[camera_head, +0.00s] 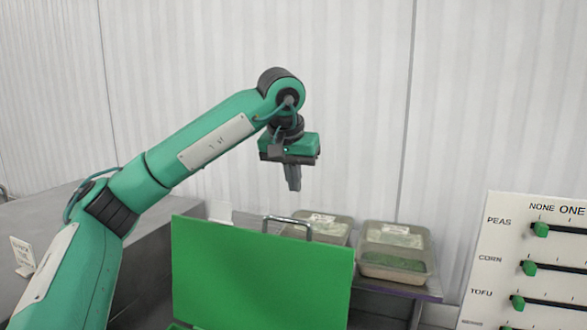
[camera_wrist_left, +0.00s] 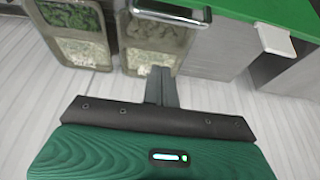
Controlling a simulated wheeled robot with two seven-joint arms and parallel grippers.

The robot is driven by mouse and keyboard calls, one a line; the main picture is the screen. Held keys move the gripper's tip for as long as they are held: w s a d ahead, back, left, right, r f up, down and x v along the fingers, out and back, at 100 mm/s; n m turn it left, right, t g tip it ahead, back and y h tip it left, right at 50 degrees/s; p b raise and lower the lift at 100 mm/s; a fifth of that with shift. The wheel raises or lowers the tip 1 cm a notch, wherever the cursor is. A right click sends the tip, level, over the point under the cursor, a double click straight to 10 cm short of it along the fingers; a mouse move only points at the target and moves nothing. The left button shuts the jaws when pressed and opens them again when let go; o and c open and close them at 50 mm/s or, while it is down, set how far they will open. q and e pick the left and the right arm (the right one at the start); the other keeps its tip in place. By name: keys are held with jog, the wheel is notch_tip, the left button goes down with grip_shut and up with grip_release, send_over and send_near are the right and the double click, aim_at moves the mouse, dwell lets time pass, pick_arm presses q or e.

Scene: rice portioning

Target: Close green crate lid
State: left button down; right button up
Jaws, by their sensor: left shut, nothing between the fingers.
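The green crate lid (camera_head: 262,275) stands upright and open at the bottom middle of the head view. A grey metal handle (camera_head: 288,219) rises above its top edge. Only a sliver of the green crate's rim (camera_head: 178,326) shows below the lid; the rest is out of frame. My left gripper (camera_head: 293,187) is shut and empty, pointing down above and behind the handle, apart from it. In the left wrist view the shut fingers (camera_wrist_left: 160,72) are below the handle (camera_wrist_left: 170,12), and the lid (camera_wrist_left: 265,12) runs along the top right. My right gripper is not in view.
Two food tubs stand on a shelf behind the lid, one at the back middle (camera_head: 330,217) and one to its right (camera_head: 427,257). A white slider board (camera_head: 545,245) fills the right side. Grey counter (camera_head: 45,212) and a small white sign (camera_head: 22,253) are at left.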

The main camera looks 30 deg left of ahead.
pick_arm(q)
jog(key=d+p+x, duration=0.1)
jog(key=p+x, duration=0.1)
jog(key=x, duration=0.4)
jog(key=s+p, duration=0.1)
jog(key=s, duration=0.2)
jog(key=shift+s+a, duration=0.1)
jog(key=shift+s, duration=0.25)
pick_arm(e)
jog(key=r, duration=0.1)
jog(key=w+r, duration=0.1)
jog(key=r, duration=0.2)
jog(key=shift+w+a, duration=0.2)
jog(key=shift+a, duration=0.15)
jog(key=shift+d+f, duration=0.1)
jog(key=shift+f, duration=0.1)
